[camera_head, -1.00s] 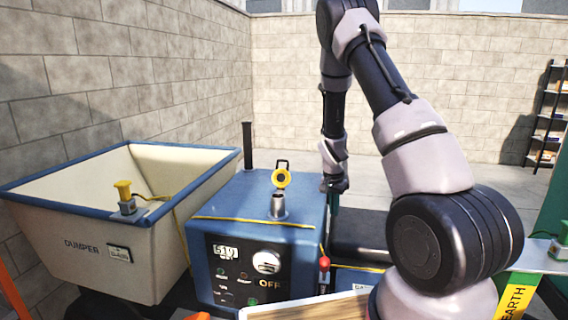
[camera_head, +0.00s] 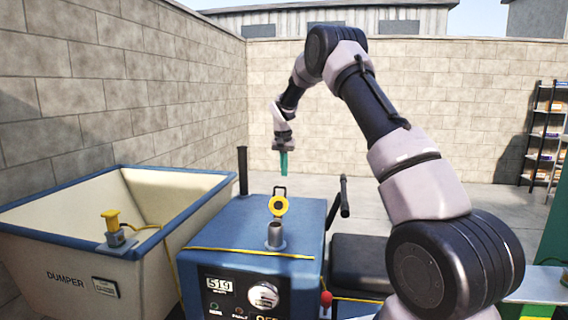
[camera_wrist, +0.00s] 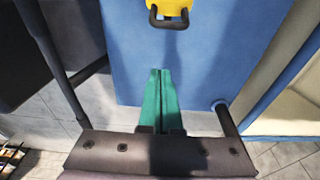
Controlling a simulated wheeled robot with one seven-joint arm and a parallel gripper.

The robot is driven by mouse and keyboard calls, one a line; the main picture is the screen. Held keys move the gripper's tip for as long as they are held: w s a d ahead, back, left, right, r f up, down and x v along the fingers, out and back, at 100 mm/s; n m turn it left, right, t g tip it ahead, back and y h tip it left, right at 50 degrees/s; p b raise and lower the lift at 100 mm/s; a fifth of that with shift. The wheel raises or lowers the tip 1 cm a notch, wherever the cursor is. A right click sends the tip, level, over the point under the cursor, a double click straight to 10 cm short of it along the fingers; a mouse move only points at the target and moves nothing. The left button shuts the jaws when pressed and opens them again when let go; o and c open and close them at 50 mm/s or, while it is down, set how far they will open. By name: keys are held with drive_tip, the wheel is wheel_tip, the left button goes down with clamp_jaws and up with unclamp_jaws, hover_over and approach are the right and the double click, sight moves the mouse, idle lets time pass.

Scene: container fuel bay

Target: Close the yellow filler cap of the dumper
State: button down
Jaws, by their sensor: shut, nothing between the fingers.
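The yellow filler cap (camera_head: 278,206) stands open on its hinge behind the grey filler neck (camera_head: 275,236) on the dumper's blue housing (camera_head: 235,226). The neck's mouth is uncovered. In the wrist view the cap (camera_wrist: 172,8) shows at the top edge, with a dark loop handle (camera_wrist: 169,20) below it. My gripper (camera_head: 284,172) hangs pointing down above and behind the cap, clear of it. Its green fingers (camera_wrist: 160,72) are shut together with nothing between them. In the wrist view the neck is out of sight.
The cream skip (camera_head: 60,255) with a blue rim is at the left, with a yellow-topped fitting (camera_head: 112,220) at its edge. A dark exhaust pipe (camera_head: 243,170) and a black lever (camera_head: 345,198) rise near the housing. A black seat (camera_head: 360,255) is at the right. Air above the housing is free.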

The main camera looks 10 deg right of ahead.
sight(279, 199)
drive_tip(key=s+f, duration=0.1)
drive_tip(key=s+a+f, duration=0.1)
drive_tip(key=s+f, duration=0.1)
drive_tip(key=shift+a+f, duration=0.1)
drive_tip(key=shift+f, duration=0.15)
drive_tip(key=shift+s+r, duration=0.1)
drive_tip(key=shift+s, duration=0.05)
idle(0.4)
drive_tip(key=shift+s+a+t, duration=0.15)
drive_tip(key=shift+s+t, duration=0.1)
drive_tip(key=shift+t, duration=0.05)
drive_tip(key=shift+s+r, duration=0.1)
